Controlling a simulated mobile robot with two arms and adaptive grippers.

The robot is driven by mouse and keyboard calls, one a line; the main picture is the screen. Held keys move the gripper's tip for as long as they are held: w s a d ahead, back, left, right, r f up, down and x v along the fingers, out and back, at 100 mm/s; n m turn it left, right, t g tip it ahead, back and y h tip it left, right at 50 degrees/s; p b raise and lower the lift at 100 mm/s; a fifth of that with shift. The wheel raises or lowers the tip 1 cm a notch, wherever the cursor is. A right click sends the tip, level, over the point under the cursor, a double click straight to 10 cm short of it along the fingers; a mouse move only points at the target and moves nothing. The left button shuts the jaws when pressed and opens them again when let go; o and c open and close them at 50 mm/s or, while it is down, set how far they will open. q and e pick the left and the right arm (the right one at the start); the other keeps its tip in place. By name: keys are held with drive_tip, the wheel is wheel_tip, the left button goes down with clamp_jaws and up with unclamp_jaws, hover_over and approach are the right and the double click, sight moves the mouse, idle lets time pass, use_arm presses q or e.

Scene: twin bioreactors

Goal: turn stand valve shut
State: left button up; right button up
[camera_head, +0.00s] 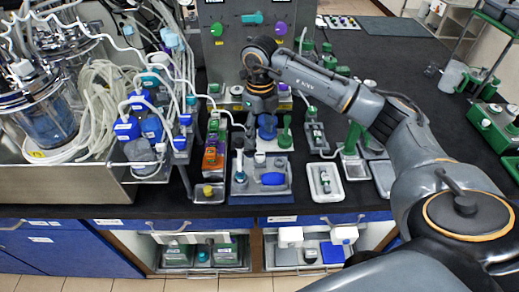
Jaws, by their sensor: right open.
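My right arm comes in from the right, and its wrist bends down in front of the grey panel. My right gripper (262,108) points down over the bench, open, with its fingertips small and partly hidden. A blue round part (267,128) is just below it; I cannot tell whether they touch. The grey panel (228,48) carries a teal handle (252,17), a green knob (216,29) and a purple knob (281,29). I cannot tell for certain which part is the stand valve. My left gripper is not in view.
A blue tray (240,188) with bottles stands at the bench's front, beside a white tray (325,196). A steel tub (60,180) with glass vessels and coiled tubing fills the left. The black bench top (385,55) is fairly clear at the back right.

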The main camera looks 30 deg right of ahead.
sight(260, 155)
wheel_tip(260, 155, down, 9)
drive_tip(key=shift+f+p, duration=0.2)
drive_tip(key=shift+p, duration=0.75)
clamp_jaws()
